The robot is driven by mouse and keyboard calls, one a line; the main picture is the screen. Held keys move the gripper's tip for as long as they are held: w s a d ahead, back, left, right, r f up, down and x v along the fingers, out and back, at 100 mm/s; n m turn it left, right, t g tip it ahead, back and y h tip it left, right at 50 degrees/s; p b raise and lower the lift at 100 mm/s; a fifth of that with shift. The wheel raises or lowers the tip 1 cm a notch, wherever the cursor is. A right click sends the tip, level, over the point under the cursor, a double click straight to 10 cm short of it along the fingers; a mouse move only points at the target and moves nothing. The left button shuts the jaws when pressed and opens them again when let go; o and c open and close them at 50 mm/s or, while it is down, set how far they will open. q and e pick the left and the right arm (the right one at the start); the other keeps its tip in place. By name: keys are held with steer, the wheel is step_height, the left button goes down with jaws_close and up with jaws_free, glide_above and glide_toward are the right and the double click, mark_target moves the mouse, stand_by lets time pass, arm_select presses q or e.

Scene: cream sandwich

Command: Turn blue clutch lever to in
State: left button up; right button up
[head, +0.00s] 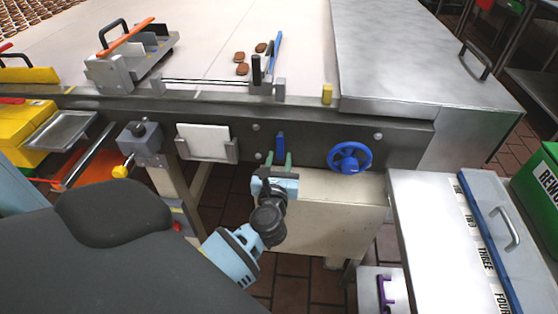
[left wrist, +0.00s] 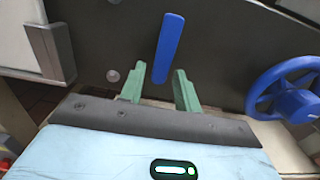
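The blue clutch lever (head: 280,144) is a short upright bar on the dark front panel of the machine. In the left wrist view the lever (left wrist: 168,48) stands nearly upright, tilted slightly right at its top. My left gripper (head: 274,160) is just below and in front of it. In the left wrist view its two green fingers (left wrist: 160,82) are spread apart, with the lever's lower end showing in the gap between them. I cannot tell whether either finger touches the lever. My right gripper is not in view.
A blue handwheel (head: 350,157) sits on the panel right of the lever. A white plate in a holder (head: 204,141) is to its left. A cream box (head: 330,205) stands below the panel. A grey cabinet (head: 430,230) stands at right.

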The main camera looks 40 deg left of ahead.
arm_select(q)
jaws_close()
